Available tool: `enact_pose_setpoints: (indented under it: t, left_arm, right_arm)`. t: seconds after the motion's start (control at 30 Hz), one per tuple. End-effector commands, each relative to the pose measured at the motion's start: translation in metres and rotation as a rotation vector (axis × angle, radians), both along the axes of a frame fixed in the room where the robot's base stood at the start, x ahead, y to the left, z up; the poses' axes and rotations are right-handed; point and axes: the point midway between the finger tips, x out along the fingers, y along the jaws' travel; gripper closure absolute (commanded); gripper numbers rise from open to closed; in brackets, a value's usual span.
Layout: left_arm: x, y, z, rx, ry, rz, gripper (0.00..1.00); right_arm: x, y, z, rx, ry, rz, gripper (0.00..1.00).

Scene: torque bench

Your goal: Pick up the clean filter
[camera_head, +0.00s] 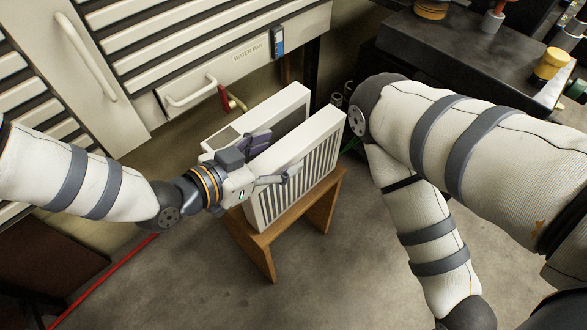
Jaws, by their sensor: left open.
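Two white-framed filters stand upright side by side on a small wooden stool (320,204). The nearer one (312,165) has a slatted, pleated face; the farther one (285,106) shows a darker grey face. I cannot tell for certain which is the clean filter. My left gripper (278,155) is open at the left end of the nearer filter. One finger is on its slatted side and the other reaches into the gap between the two filters. Whether the fingers touch it is unclear. My right arm comes in from the right; its gripper is out of view.
A cabinet with louvred panels and a drawer (235,65) labelled WATER PAN stands behind. A red-handled valve (226,97) sticks out below it. A dark workbench (450,45) with several parts is at the upper right. A red hose (110,270) lies on the floor at left.

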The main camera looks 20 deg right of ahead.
Motion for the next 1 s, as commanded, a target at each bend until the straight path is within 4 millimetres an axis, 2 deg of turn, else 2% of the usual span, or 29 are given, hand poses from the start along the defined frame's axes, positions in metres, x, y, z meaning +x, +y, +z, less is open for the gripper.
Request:
enact_pose_setpoints:
  t: [0.07,0.3,0.33,0.37,0.63,0.73,0.87,1.0]
  left_arm:
    - [0.0,0.0,0.0,0.0,0.0,0.0,0.37]
    - [0.0,0.001,0.0,0.0,0.0,0.0,0.91]
    - [0.0,0.001,0.0,0.0,0.0,0.0,0.98]
    - [0.0,0.001,0.0,0.001,0.001,0.0,1.0]
    - [0.0,0.001,0.002,-0.001,-0.001,0.001,1.0]
    - [0.0,0.0,0.009,-0.001,-0.002,0.001,1.0]
    - [0.001,0.0,0.033,-0.002,-0.004,0.001,1.0]
    - [-0.024,0.015,0.072,-0.001,-0.005,-0.002,1.0]
  right_arm:
    - [0.0,0.0,0.0,0.0,0.0,0.0,0.0]
    - [0.0,0.0,0.0,0.0,0.0,0.0,0.0]
    - [0.0,0.0,0.0,0.0,0.0,0.0,0.0]
    - [0.0,0.0,0.0,0.0,0.0,0.0,0.0]
    - [0.0,0.0,0.0,0.0,-0.001,0.0,0.0]
    - [0.001,0.0,0.002,0.0,-0.003,0.0,0.0]
    - [0.004,0.0,0.006,0.0,-0.012,0.0,0.0]
    - [0.012,0.0,0.018,0.0,-0.037,0.0,0.0]
